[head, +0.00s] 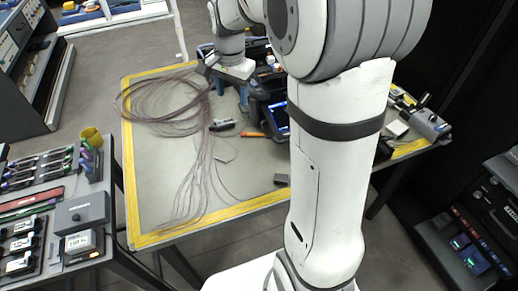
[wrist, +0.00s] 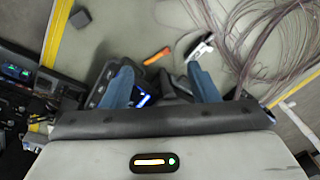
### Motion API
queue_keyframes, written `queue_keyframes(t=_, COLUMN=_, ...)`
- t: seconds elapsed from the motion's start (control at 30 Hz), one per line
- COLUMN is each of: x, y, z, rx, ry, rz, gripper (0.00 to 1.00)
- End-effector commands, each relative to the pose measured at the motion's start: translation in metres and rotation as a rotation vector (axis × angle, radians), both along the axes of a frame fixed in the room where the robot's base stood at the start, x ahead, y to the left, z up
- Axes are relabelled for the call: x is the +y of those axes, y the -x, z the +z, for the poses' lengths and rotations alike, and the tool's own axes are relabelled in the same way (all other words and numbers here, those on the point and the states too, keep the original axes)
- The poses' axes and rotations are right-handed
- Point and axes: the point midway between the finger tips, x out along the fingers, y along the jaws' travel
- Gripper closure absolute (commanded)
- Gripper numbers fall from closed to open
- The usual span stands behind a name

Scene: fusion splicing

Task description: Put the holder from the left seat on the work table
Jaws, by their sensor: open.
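The work table (head: 175,190) has a grey top with yellow edging. A dark splicer with a lit blue screen (head: 279,116) stands towards its back, partly behind my arm. My gripper (head: 243,100) is over the splicer's left side. In the wrist view my gripper (wrist: 160,68) has its two blue fingers wide apart, with dark splicer parts (wrist: 174,82) showing between and below them. I cannot make out the holder or the left seat clearly there. A small dark block (head: 281,180) lies on the table near the front edge, and it also shows in the wrist view (wrist: 78,17).
Loose fibre coils (head: 165,105) cover the table's left part. An orange tool (head: 252,134) and a black-and-white tool (head: 222,125) lie before the splicer. Bare table shows at the front middle. A side bench with tools (head: 75,215) stands at left.

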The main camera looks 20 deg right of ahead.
Motion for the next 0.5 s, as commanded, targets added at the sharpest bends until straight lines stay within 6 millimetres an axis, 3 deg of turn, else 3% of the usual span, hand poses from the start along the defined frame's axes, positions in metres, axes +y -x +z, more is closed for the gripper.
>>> queue_keyframes(t=0.03, x=0.000, y=0.025, z=0.009, rx=-0.017, ry=0.010, rz=0.077, gripper=0.46)
queue_keyframes(t=0.1, x=0.001, y=0.055, z=0.016, rx=-0.036, ry=0.025, rz=0.194, gripper=0.46)
queue_keyframes(t=0.3, x=0.002, y=0.141, z=0.018, rx=-0.082, ry=0.080, rz=0.519, gripper=0.46)
queue_keyframes(t=0.5, x=0.002, y=0.200, z=0.005, rx=-0.111, ry=0.129, rz=0.756, gripper=0.46)
